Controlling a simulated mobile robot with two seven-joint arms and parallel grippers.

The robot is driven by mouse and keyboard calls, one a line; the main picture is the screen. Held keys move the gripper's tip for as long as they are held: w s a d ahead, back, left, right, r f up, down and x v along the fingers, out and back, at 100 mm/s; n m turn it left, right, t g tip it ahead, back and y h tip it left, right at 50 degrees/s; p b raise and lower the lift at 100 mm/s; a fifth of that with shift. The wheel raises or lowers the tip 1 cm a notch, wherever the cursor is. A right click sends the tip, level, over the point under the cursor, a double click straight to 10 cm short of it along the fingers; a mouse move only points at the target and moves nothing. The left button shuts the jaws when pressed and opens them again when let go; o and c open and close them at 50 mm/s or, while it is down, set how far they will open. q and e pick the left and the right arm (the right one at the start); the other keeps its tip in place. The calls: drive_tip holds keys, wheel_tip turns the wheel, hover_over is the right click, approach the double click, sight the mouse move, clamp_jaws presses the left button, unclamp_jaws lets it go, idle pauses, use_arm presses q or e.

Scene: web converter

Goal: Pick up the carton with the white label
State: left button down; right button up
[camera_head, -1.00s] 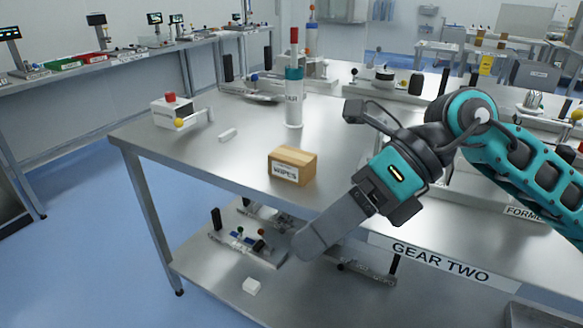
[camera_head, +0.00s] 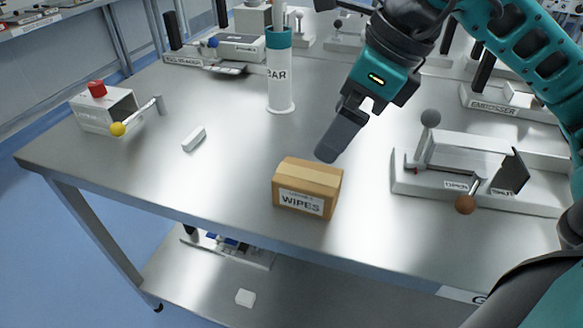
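The carton (camera_head: 308,190) is a small brown cardboard box with a white label reading WIPES on its front. It sits upright on the steel table (camera_head: 225,165), near the front edge. My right gripper (camera_head: 328,152) comes in from the upper right and points down and to the left. In the picture its tip is just above and behind the carton's right part, apparently apart from it. The fingers overlap in this view, so I cannot tell whether they are open or shut. My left gripper is not in view.
A white cylinder with a teal band (camera_head: 281,80) stands behind the carton. A small white block (camera_head: 194,139) and a white box with a red button (camera_head: 105,108) are to the left. A white lever fixture (camera_head: 465,170) is to the right. Table around the carton's left is bare.

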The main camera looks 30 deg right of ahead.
sight(310, 175)
drive_tip(key=b+x, duration=0.1)
drive_tip(key=x, duration=0.6)
drive_tip(key=shift+s+f, duration=0.1)
drive_tip(key=shift+f, duration=0.05)
drive_tip(key=shift+x, duration=2.6)
drive_tip(key=shift+d, duration=0.1)
drive_tip(key=shift+f+b, duration=0.3)
drive_tip(key=shift+b, duration=0.35)
drive_tip(key=shift+c, duration=0.3)
drive_tip(key=c, duration=1)
